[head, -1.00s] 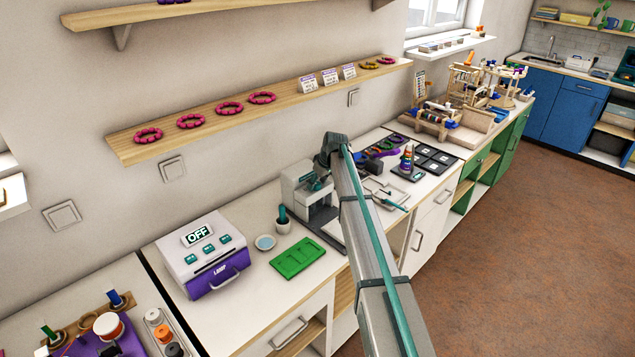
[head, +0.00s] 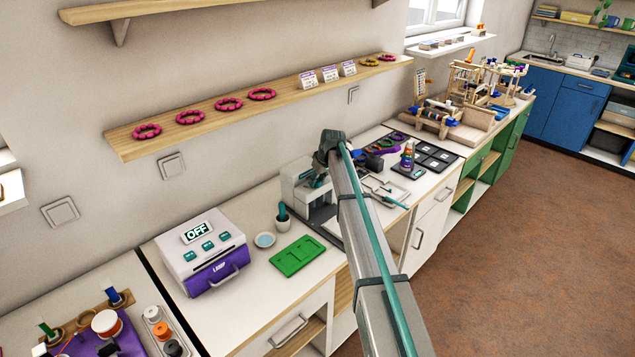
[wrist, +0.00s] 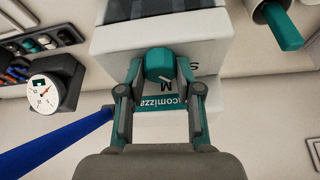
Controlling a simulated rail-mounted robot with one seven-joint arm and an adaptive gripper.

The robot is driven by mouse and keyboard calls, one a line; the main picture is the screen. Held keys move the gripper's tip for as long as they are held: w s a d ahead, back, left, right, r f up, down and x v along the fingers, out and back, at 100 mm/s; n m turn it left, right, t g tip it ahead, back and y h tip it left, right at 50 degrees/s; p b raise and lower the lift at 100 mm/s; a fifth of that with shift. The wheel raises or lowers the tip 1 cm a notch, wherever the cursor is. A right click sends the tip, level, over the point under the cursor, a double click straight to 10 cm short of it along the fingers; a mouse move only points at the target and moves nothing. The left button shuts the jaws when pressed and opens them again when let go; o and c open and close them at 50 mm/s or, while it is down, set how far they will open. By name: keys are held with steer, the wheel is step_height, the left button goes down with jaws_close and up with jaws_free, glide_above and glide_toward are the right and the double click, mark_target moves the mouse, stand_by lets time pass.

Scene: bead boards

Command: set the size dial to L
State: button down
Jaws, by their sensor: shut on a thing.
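The size dial (wrist: 158,62) is a round teal knob on the white face of a machine (wrist: 110,40) in the wrist view. The letters M and S show upside down beside the knob; no L is visible, and the left finger covers part of that side. A pale pointer line shows on the knob's lower right, toward the M and S side. In the head view the machine (head: 297,181) stands on the counter, partly hidden by my arm; the dial cannot be made out there.
A purple and white box reading OFF (head: 205,255) is further left. In the wrist view a blue rod (wrist: 60,142) and a round gauge (wrist: 43,94) lie left.

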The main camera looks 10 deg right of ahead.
steer(key=m+b, duration=0.1)
steer(key=m, duration=0.1)
steer(key=m+h+b, duration=0.1)
steer(key=m, duration=0.1)
steer(key=shift+a+f+t+h+b, duration=0.1)
steer(key=shift+a+t+h+b, duration=0.05)
steer(key=shift+t+h+b, duration=0.2)
steer(key=m+h+b, duration=0.1)
steer(key=m, duration=0.1)
steer(key=m+b, duration=0.1)
steer(key=m, duration=0.2)
steer(key=shift+a+h, duration=0.1)
steer(key=shift+h, duration=0.25)
steer(key=m+g+h+b, duration=0.1)
steer(key=m+b, duration=0.1)
steer(key=m, duration=0.2)
steer(key=shift+w, duration=0.15)
steer(key=shift+a+m+g+h+b, duration=0.1)
steer(key=shift+m+g+h+b, duration=0.45)
steer(key=shift+m, duration=1.15)
steer(key=shift+b, duration=0.3)
steer(key=c, duration=0.8)
jaws_free()
steer(key=shift+r, duration=0.25)
steer(key=v, duration=1.1)
steer(key=shift+s+a+r, duration=0.2)
steer(key=shift+a+r, duration=0.05)
steer(key=shift+r, duration=0.05)
